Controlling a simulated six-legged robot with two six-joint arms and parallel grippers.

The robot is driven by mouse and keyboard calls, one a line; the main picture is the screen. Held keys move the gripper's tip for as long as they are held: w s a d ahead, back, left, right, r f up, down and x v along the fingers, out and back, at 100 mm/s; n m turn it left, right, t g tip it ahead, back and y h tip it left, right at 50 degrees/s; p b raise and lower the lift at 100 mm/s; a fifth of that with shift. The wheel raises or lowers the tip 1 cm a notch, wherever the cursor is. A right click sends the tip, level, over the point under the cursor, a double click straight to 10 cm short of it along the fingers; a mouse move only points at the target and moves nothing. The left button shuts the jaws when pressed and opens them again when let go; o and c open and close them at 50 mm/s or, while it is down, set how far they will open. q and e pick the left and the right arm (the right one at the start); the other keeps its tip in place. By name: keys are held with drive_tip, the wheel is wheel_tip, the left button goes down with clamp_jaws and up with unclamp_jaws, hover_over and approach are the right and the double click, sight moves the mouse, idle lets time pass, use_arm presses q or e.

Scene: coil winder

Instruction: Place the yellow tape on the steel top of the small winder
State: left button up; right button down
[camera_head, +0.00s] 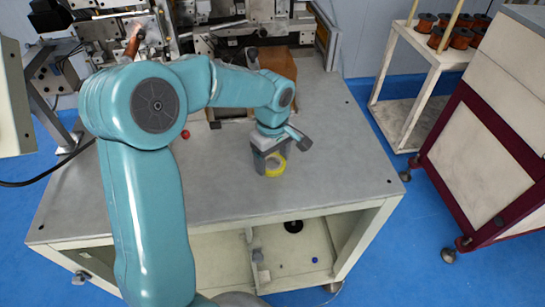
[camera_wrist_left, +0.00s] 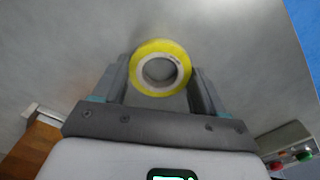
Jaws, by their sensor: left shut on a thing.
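The yellow tape (camera_head: 275,165) is a yellow ring with a pale core. My left gripper (camera_head: 268,163) is shut on it and holds it over the right part of the grey steel top (camera_head: 330,130) of the small winder. In the left wrist view the yellow tape (camera_wrist_left: 160,68) sits between the two fingers of the left gripper (camera_wrist_left: 160,75), with the steel top (camera_wrist_left: 60,50) behind it. I cannot tell whether the tape touches the top. My right gripper is not in view.
The winder's machinery (camera_head: 240,30) stands at the back of the top. A small red ball-like part (camera_head: 185,134) is near the arm. A rack with copper spools (camera_head: 425,55) and a maroon-framed cabinet (camera_head: 490,150) stand at the right. The top's front right is clear.

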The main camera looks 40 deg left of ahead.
use_arm(q)
drive_tip(key=shift+f, duration=0.15)
drive_tip(key=o, duration=1)
drive_tip(key=shift+o, duration=0.2)
drive_tip(key=shift+r, duration=0.4)
wheel_tip(320, 180, up, 12)
drive_tip(key=shift+f, duration=0.2)
drive_tip(key=shift+s, duration=0.1)
